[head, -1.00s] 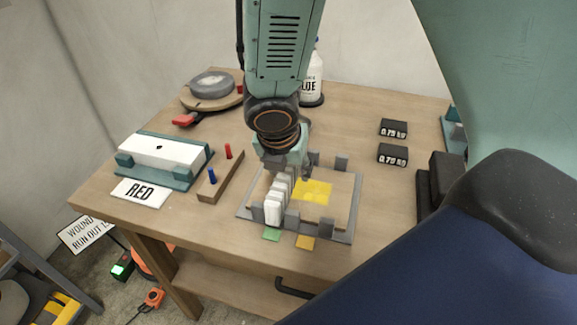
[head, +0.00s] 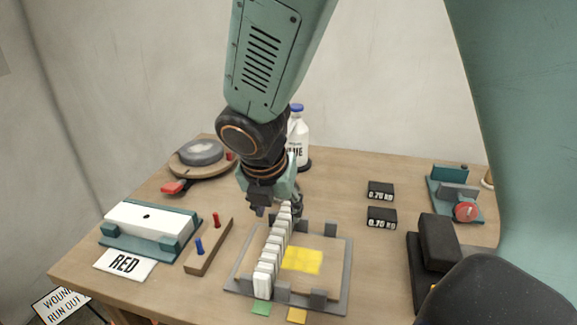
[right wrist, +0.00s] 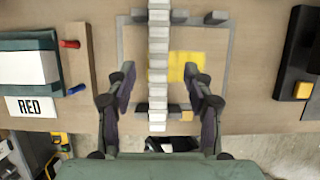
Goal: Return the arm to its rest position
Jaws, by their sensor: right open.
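My right gripper (head: 272,203) hangs over the far end of a row of white blocks (head: 271,258) on the bench. In the right wrist view my right gripper (right wrist: 163,88) is open, with its two dark fingers spread on either side of the white row (right wrist: 158,95) and nothing held between them. The row stands on a grey-framed board (head: 335,290) beside a yellow patch (head: 303,260). In the head view my gripper hides part of the row's far end. My left gripper is not in view.
A teal-and-white block (head: 150,222) with a RED card (head: 125,264) and a pegged wooden bar (head: 208,248) stand left. A white bottle (head: 298,140) and a round dish (head: 200,153) are behind. Two black weights (head: 381,217) sit right. Bare wood lies between board and weights.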

